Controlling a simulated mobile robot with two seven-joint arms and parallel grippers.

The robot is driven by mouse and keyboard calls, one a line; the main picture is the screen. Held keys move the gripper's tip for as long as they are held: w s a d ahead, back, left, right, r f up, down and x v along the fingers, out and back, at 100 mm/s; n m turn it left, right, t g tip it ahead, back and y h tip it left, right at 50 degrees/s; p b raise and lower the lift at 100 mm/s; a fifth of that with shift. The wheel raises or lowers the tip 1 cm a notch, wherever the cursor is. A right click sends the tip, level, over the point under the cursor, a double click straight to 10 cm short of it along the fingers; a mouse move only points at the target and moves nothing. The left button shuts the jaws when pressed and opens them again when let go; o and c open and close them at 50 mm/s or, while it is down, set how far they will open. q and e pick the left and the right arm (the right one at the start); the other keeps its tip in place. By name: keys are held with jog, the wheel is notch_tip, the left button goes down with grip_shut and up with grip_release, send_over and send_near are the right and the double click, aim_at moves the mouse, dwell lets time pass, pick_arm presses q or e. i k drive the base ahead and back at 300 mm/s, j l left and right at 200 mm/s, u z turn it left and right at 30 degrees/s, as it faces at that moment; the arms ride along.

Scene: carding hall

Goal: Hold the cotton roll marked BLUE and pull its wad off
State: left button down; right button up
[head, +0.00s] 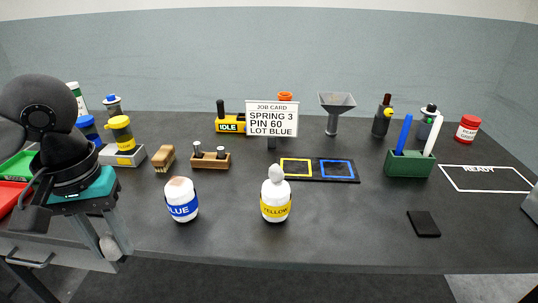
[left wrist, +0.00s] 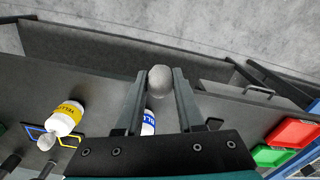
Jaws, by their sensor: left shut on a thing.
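My left gripper (head: 105,248) is at the table's front left edge, shut on a pale grey wad (left wrist: 160,80) that sits between its fingertips in the left wrist view. The white roll marked BLUE (head: 181,203) stands upright on the table to the right of the gripper and apart from it. Its top shows a bare pinkish-brown surface with no wad on it. In the left wrist view the BLUE roll (left wrist: 148,124) is partly hidden behind the gripper. The roll marked YELLOW (head: 275,205) stands farther right with a grey wad (head: 276,172) on top.
Behind the rolls are a brush (head: 163,158), a wooden block with pins (head: 210,160) and the job card (head: 272,118). A dark tray with yellow and blue squares (head: 319,170) lies behind YELLOW. A black pad (head: 423,224) lies at right. The front middle is clear.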

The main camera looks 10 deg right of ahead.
aim_at(180, 197)
jog(key=i+l+z, duration=0.15)
jog(key=i+z, duration=0.3)
jog(key=i, duration=0.4)
jog(key=z, duration=1.8)
